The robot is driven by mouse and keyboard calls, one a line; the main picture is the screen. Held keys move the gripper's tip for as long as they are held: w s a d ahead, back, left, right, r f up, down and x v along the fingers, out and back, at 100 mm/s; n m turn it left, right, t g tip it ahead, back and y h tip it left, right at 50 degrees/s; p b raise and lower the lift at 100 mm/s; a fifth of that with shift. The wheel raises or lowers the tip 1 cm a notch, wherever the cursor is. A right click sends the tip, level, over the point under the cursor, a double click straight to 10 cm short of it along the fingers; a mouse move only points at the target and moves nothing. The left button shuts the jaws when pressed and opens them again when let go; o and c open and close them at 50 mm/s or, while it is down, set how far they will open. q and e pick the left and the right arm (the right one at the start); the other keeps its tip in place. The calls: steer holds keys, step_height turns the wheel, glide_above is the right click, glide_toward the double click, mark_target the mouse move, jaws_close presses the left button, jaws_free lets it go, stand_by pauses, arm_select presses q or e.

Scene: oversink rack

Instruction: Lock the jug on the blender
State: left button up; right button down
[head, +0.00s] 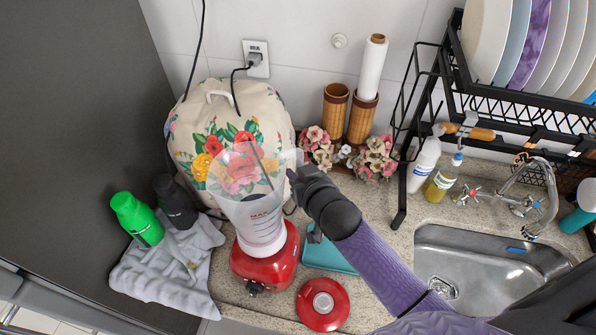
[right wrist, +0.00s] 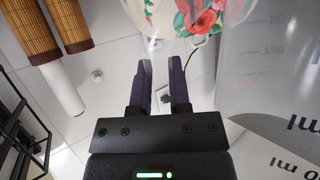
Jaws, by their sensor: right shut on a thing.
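The clear jug (head: 262,212) with a white lower part stands on the red blender base (head: 266,262) near the counter's front. Whether it is locked there I cannot tell. My right gripper (head: 294,178) is at the jug's right side by its upper part, shut on the clear jug handle, which is hard to make out. My left gripper is not in view.
A red lid (head: 322,305) and a teal item (head: 330,257) lie right of the base. A flowered cover (head: 235,120) stands behind. The sink (head: 480,265) and dish rack (head: 450,90) are at right.

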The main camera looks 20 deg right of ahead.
steer(key=shift+f+b, duration=1.25)
steer(key=shift+f, duration=0.5)
steer(key=shift+s+m+h, duration=0.25)
steer(key=shift+m+h, duration=0.05)
steer(key=shift+s+d+m+h, duration=0.1)
steer(key=shift+s+m+h, duration=0.4)
steer(key=shift+h, duration=0.2)
